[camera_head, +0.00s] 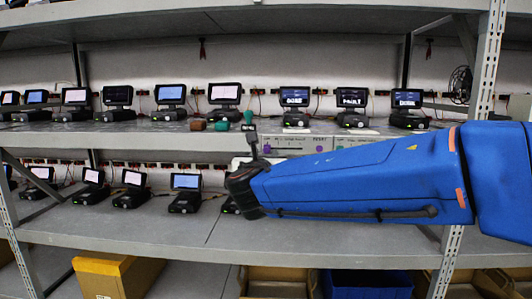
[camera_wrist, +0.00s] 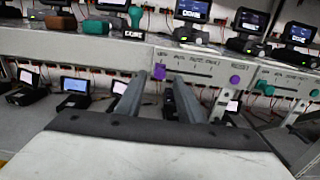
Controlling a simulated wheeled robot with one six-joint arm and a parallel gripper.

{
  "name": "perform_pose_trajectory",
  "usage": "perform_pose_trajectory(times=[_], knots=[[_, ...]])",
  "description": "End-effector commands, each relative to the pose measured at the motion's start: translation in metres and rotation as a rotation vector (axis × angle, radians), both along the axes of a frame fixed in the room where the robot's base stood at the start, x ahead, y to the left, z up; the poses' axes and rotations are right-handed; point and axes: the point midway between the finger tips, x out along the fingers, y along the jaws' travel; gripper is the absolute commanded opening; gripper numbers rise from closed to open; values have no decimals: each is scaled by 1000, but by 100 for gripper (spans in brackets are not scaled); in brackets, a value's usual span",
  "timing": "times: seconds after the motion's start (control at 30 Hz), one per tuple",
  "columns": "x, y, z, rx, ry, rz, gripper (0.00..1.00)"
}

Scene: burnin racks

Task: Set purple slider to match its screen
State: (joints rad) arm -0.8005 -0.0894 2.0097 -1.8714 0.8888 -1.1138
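The purple slider (camera_wrist: 159,72) sits at the left end of its slot on a pale control panel (camera_wrist: 200,82) on the shelf edge; it also shows in the head view (camera_head: 267,149). Small labels run above the slot, too blurred to read surely. My gripper (camera_wrist: 157,82) is open and empty, its two fingers pointing at the panel, with the slider seen between their tips. Whether they touch it cannot be told. Above the panel are lit screens: one (camera_head: 295,96) seems to read DONE, another (camera_head: 351,97) HALT. Which belongs to the purple slider is unclear.
A round purple button (camera_wrist: 234,79) is at the panel's right end. A second panel with a teal slider (camera_wrist: 265,88) adjoins it. Brown (camera_head: 198,125) and green (camera_head: 221,126) blocks lie on the upper shelf. Devices with screens line both shelves; a rack post (camera_head: 484,80) stands right.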

Motion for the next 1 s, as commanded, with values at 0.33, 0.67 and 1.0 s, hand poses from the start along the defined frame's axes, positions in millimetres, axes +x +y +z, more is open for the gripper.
perform_pose_trajectory(times=[0.33, 0.67, 1.0], knots=[[37, -2, 0, 0, 1, 0, 34], [39, -1, 0, 0, 0, 1, 34], [39, -3, 0, 0, 0, 0, 0]])
